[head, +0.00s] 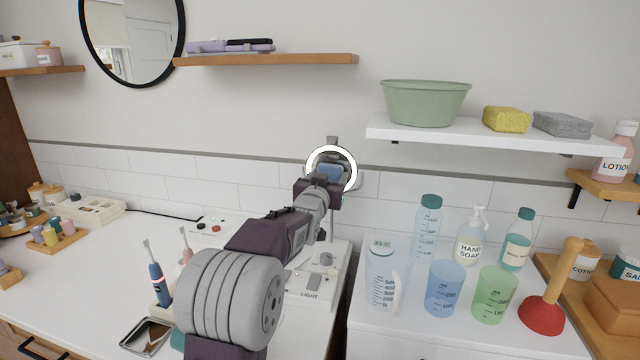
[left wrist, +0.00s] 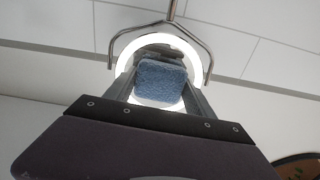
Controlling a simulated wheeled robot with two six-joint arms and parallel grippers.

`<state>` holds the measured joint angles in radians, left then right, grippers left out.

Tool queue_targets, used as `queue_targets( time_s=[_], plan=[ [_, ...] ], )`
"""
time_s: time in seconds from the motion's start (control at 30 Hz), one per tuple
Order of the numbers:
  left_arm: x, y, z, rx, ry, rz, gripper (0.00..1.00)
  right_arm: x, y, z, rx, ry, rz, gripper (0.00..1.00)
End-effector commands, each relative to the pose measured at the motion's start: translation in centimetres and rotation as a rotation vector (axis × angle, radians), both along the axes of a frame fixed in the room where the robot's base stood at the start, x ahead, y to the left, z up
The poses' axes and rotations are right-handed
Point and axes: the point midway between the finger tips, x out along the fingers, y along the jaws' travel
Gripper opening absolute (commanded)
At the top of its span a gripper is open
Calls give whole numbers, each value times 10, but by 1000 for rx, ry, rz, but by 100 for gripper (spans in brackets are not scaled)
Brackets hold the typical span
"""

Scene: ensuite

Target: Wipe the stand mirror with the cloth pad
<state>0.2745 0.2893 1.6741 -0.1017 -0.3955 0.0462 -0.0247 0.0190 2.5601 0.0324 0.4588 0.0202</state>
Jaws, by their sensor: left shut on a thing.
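The stand mirror (head: 351,158) is a small round mirror with a glowing white ring, standing upright near the back wall. It also shows in the left wrist view (left wrist: 126,59), held in a metal fork. The cloth pad is blue and fuzzy; it shows in the left wrist view (left wrist: 160,82) and in the head view (head: 330,172). My left gripper (left wrist: 160,90) is shut on the cloth pad and holds it in front of the mirror face. I cannot tell whether the pad touches the glass. My right gripper is not in view.
A white base marked LIGHT (head: 312,290) lies below the mirror. Toothbrushes (head: 158,275) stand left of my arm. Bottles and cups, including a blue cup (head: 445,288), stand on the right counter. A white shelf (head: 480,133) with a green basin (head: 425,103) hangs at upper right.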

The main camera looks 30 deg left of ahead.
Motion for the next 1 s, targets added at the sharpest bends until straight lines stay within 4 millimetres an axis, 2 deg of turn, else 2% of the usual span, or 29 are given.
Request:
queue_targets(
  time_s=[0.17,0.37,0.43,0.6,0.87,1.0],
  plan=[
    [1,-3,0,1,-1,0,30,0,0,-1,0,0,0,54],
    [7,-23,-2,-1,-2,-3,30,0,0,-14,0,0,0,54],
    [9,-30,3,-2,-1,-3,30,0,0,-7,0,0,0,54],
    [12,-40,2,-1,-1,-1,30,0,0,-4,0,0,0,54],
    [10,-41,0,1,0,0,30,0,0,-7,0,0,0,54],
    [8,-30,-4,2,-3,0,30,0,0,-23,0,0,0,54]
  ],
)
